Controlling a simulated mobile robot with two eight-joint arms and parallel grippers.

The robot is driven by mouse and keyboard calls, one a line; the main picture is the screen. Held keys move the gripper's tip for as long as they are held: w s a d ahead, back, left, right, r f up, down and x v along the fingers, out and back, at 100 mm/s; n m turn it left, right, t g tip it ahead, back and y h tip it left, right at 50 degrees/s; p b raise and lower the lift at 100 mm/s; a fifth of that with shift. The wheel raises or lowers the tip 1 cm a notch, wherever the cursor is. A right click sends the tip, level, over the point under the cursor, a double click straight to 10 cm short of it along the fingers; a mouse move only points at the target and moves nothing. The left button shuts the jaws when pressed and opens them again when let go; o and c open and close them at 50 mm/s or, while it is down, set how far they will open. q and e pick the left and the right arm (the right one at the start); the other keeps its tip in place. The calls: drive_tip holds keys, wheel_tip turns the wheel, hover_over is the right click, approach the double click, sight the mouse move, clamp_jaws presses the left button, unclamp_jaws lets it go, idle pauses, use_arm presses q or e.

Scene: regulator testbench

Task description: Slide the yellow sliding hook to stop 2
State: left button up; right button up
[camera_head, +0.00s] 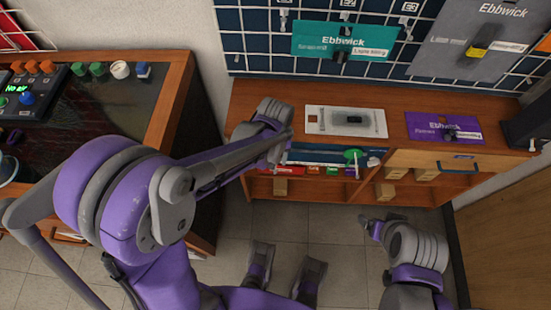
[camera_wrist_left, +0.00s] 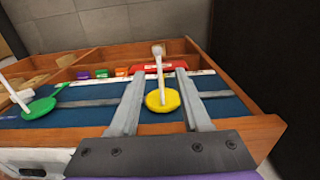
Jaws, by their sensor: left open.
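The yellow sliding hook (camera_wrist_left: 162,101) shows in the left wrist view as a yellow disc with a pale upright stem. It sits at the grey rail (camera_wrist_left: 85,103) on a blue panel (camera_wrist_left: 60,118). My left gripper (camera_wrist_left: 160,76) is open, with one finger on each side of the hook. I cannot tell if either finger touches it. In the head view my left gripper (camera_head: 284,142) is at the left end of the panel and hides the yellow hook. Part of my right arm (camera_head: 415,250) is at lower right. Its jaw state is unclear. I cannot read stop numbers.
A green hook (camera_head: 354,155) sits farther right along the panel, with a white piece (camera_head: 374,161) beside it. Red, orange and green blocks (camera_wrist_left: 101,73) line the panel's far side. A white plate (camera_head: 345,121) and a purple Ebbwick card (camera_head: 440,126) lie on the bench top.

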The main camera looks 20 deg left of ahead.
use_arm(q)
wheel_tip(320, 180, up, 10)
drive_tip(key=p, duration=0.1)
drive_tip(key=shift+p, duration=0.35)
drive_tip(key=s+a+r+m+t+p, duration=0.2)
drive_tip(key=s+a+r+t+p, duration=0.3)
drive_tip(key=s+r+p, duration=0.3)
drive_tip(key=s+r, duration=0.2)
drive_tip(key=s, duration=0.1)
drive_tip(key=shift+s+a+m, duration=0.25)
drive_tip(key=shift+s+m, duration=0.05)
